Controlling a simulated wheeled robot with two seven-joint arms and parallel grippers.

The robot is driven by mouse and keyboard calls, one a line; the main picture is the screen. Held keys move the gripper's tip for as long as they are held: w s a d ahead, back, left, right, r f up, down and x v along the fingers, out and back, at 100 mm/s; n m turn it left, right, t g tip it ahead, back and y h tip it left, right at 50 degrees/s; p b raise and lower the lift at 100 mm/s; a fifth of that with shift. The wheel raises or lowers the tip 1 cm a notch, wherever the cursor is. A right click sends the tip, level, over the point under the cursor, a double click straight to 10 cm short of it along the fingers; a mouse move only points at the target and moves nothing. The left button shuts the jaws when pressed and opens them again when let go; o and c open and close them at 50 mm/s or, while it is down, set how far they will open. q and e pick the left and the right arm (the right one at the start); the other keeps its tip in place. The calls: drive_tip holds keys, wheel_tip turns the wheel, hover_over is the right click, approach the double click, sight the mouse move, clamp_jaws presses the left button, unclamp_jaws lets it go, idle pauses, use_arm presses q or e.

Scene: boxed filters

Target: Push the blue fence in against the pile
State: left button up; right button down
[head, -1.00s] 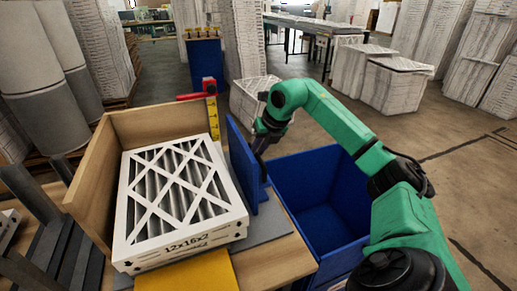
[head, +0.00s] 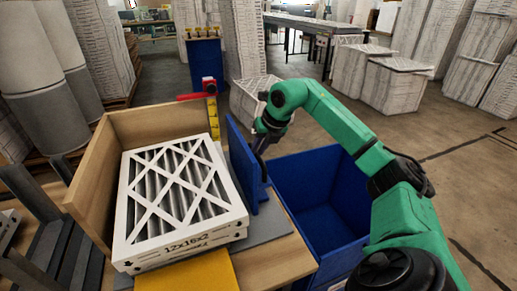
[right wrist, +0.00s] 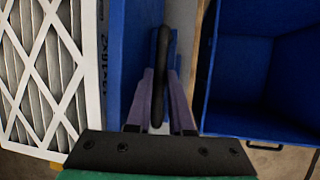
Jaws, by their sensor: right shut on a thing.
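The pile of white-framed pleated filters (head: 180,195), marked 12x16x2, lies in the wooden corner. It also shows at the left of the right wrist view (right wrist: 45,75). The blue fence (head: 239,165) stands upright along the pile's right side, and in the right wrist view (right wrist: 137,40) it runs beside the pile. A narrow gap seems to show between them at the near end; contact farther back is unclear. My right gripper (head: 262,147) is on the fence's outer side. Its purple fingers (right wrist: 161,95) are shut on the fence's black handle (right wrist: 161,65). My left gripper is out of view.
Wooden walls (head: 88,170) stand left of and behind the pile. A yellow ruler (head: 213,118) and a red clamp (head: 197,96) are at the back corner. A yellow sheet (head: 190,275) lies in front. An open blue bin (head: 325,215) stands right of the bench, under my right arm.

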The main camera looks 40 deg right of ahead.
sight(246, 149)
idle(0.5)
drive_tip(key=shift+w+a+r+p, duration=0.1)
drive_tip(key=shift+a+r+p, duration=0.1)
drive_tip(key=shift+a+p, duration=0.15)
drive_tip(key=a+p, duration=0.1)
drive_tip(key=a, duration=0.1)
drive_tip(key=w+a+p, duration=0.1)
drive_tip(key=shift+r+p, duration=0.25)
drive_tip(key=shift+p, duration=0.1)
drive_tip(key=a, duration=0.1)
drive_tip(key=w+a, duration=0.1)
drive_tip(key=a+f+p, duration=0.1)
drive_tip(key=shift+w+a, duration=0.15)
drive_tip(key=shift+a, duration=0.15)
drive_tip(key=c, duration=1.1)
unclamp_jaws()
drive_tip(key=shift+r, duration=0.1)
drive_tip(key=shift+a, duration=0.2)
drive_tip(key=shift+d+r, duration=0.1)
